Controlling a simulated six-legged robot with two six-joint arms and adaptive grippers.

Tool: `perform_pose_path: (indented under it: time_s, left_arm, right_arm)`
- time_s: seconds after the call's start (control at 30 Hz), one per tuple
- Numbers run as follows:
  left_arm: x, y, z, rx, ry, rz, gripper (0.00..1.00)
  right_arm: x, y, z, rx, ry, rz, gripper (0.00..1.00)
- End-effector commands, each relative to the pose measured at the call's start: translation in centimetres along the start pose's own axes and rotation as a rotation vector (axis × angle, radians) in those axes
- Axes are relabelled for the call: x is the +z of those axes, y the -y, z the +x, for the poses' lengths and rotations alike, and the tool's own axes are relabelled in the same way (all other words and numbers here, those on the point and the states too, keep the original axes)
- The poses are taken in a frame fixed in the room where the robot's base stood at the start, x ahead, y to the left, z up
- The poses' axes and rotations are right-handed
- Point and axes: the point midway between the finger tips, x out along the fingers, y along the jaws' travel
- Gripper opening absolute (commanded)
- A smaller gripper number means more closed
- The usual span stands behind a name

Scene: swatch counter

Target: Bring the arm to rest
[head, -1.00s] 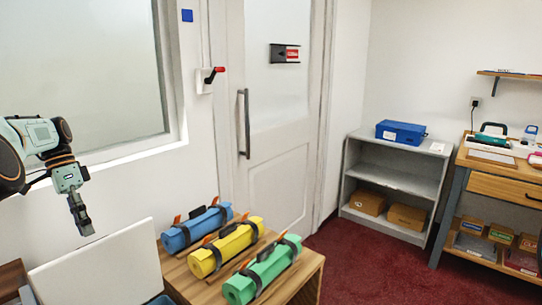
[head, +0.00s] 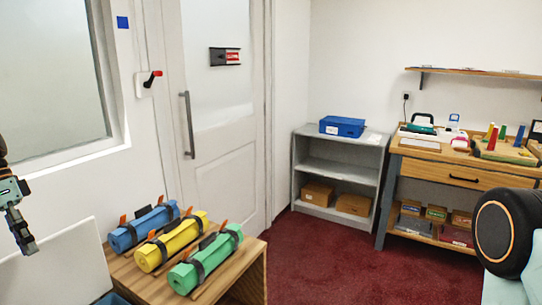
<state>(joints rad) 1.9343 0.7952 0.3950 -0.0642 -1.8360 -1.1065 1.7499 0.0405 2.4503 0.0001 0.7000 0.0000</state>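My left gripper (head: 24,238) is at the left edge of the head view, pointing down, with nothing seen in it. It hangs in front of the wall, near the top of a white panel (head: 60,262) and left of the rolls. Its fingers are small and dark, and I cannot tell whether they are open or shut. A dark round joint with an orange ring at the right edge is part of my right arm. My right gripper is out of view.
A wooden table (head: 252,272) bears a blue roll (head: 140,229), a yellow roll (head: 170,243) and a green roll (head: 206,262), all strapped. A closed door (head: 222,170), a grey shelf (head: 335,172) and a workbench (head: 440,172) stand behind. Red carpet (head: 330,262) is clear.

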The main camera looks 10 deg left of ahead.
Motion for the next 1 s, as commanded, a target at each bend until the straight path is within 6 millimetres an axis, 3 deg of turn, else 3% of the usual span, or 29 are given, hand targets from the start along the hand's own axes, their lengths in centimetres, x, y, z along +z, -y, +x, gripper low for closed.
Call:
perform_pose_path:
  time_s: [0.27, 0.47, 0.73, 0.87, 1.0]
  left_arm:
    - [-3.9, 0.8, 5.6, -0.046, 0.025, -0.034, 0.35]
    - [-6.8, 0.5, 11.6, -0.092, 0.041, -0.066, 0.35]
    - [-9.8, -2.8, 24.6, -0.181, 0.053, -0.139, 0.35]
    - [-9.5, -5.5, 30.8, -0.225, 0.046, -0.179, 0.35]
    - [-7.7, -9.0, 36.8, -0.267, 0.035, -0.223, 0.35]
  right_arm:
    - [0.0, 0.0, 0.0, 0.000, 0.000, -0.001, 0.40]
    - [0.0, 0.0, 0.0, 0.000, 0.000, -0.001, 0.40]
    - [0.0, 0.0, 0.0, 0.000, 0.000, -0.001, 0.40]
    - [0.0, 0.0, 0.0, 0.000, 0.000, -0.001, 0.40]
    - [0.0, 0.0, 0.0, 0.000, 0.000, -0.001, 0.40]
